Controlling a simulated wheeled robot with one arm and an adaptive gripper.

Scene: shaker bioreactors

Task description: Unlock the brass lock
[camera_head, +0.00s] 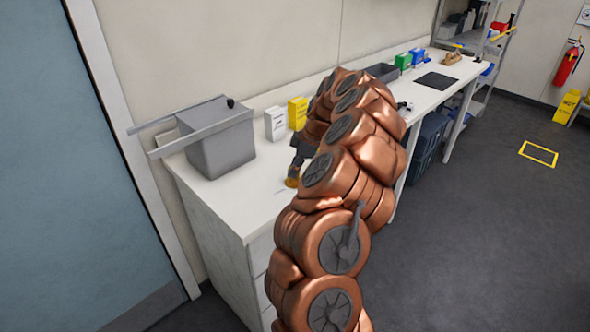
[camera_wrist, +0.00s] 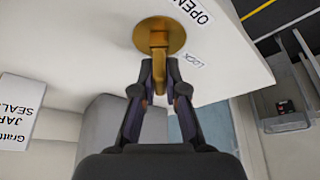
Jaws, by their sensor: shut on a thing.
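The brass lock (camera_wrist: 160,33) shows in the wrist view as a round gold disc on the white worktop, with a short lever (camera_wrist: 158,45) standing out from it. My gripper (camera_wrist: 159,72) is shut on this lever, one dark finger on each side. An "OPEN" label (camera_wrist: 193,10) and a "LOCK" label (camera_wrist: 193,60) lie to the right of the disc. In the head view, a bit of the brass lock (camera_head: 292,182) shows below my gripper (camera_head: 298,168); my copper arm hides much of the area around it.
A white box (camera_head: 275,124) and a yellow box (camera_head: 298,113) stand near the wall. Blue crates (camera_head: 428,140) sit under the bench. The floor at right is mostly clear.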

